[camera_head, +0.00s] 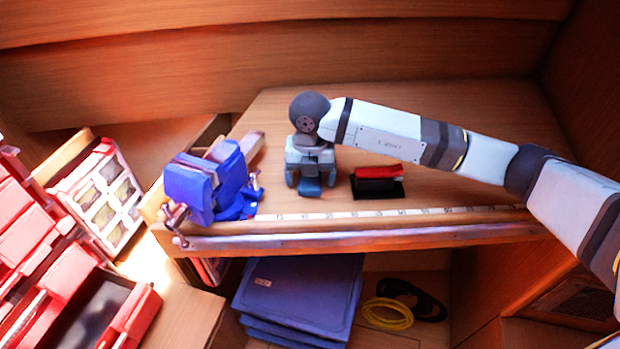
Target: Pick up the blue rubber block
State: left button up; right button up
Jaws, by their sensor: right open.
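My right gripper (310,180) points down over the wooden bench top (460,200), to the right of the blue vise. Its two fingers are apart. A small blue block (310,188) shows low between the fingers and appears to rest on the bench; its upper part is hidden by the gripper. I cannot tell whether the fingers touch it. My left gripper is not in view.
A blue vise (203,186) is at the bench's left end. A red-and-black block (377,185) lies right of the gripper. A ruler strip (400,211) runs along the front edge. Blue folded pads (300,295) and a yellow coil (387,314) lie below.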

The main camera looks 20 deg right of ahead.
jog(key=c, duration=1)
jog(key=shift+r, duration=0.1)
